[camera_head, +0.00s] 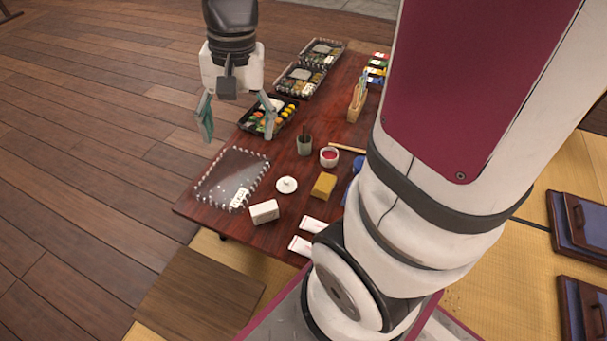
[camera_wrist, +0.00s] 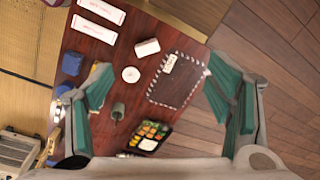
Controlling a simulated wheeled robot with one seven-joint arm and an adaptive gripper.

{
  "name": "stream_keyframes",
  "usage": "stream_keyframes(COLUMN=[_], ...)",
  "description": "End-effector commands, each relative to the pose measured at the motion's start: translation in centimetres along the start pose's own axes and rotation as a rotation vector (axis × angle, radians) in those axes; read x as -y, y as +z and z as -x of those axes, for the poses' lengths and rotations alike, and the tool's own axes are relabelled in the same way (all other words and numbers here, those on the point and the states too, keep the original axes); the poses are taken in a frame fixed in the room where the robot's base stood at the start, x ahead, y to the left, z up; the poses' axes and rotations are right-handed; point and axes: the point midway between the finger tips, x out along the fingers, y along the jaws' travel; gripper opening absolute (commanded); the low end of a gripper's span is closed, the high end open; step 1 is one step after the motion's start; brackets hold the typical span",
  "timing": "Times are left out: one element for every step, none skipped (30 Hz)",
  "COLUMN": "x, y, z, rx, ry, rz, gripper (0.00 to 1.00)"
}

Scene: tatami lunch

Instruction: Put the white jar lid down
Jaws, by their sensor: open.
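The white jar lid (camera_head: 287,185) is a small round disc with a knob on top. It lies on the dark red table (camera_head: 230,222), between a clear tray cover and a yellow block; it also shows in the wrist view (camera_wrist: 131,74). My gripper (camera_head: 237,115) is open and empty, high above the table and apart from the lid. In the wrist view its two teal fingers (camera_wrist: 160,85) are spread wide, with the lid far below between them. A white jar with red contents (camera_head: 329,157) stands uncovered behind the lid.
The clear cover (camera_head: 232,180), white box (camera_head: 264,211), yellow block (camera_head: 323,185) and dark green cup (camera_head: 304,145) surround the lid. Filled lunch trays (camera_head: 267,117) line the far left edge. Two white packets (camera_head: 301,246) lie near the front. My arm hides the table's right side.

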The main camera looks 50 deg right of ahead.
Motion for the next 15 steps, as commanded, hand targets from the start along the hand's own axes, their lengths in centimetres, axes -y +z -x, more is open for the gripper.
stream_keyframes(x=[-0.2,-0.5,-0.9,-1.3,-1.6,-2.2,-2.7,-3.2,-3.9,-4.5,-5.1,-5.8,-6.3,-6.9,-7.5], y=[1.9,3.0,4.4,5.5,6.6,8.0,8.9,9.9,11.2,12.1,13.0,14.0,14.7,15.3,16.1], z=[1.4,2.0,2.8,3.3,3.8,4.4,4.8,5.2,5.6,5.8,6.0,6.2,6.4,6.5,6.5], rx=[-0.008,-0.008,-0.009,-0.010,-0.010,-0.011,-0.013,-0.015,-0.017,-0.019,-0.020,-0.022,-0.023,-0.026,-0.027], ry=[-0.002,0.001,0.006,0.010,0.015,0.022,0.028,0.033,0.042,0.049,0.056,0.065,0.072,0.079,0.087], rz=[0.068,0.108,0.161,0.200,0.240,0.292,0.330,0.369,0.418,0.453,0.488,0.530,0.559,0.587,0.618], gripper=[0.74,0.74,0.74,0.74,0.74,0.74,0.74,0.74,0.74,0.74,0.74,0.74,0.74,0.74,0.74])
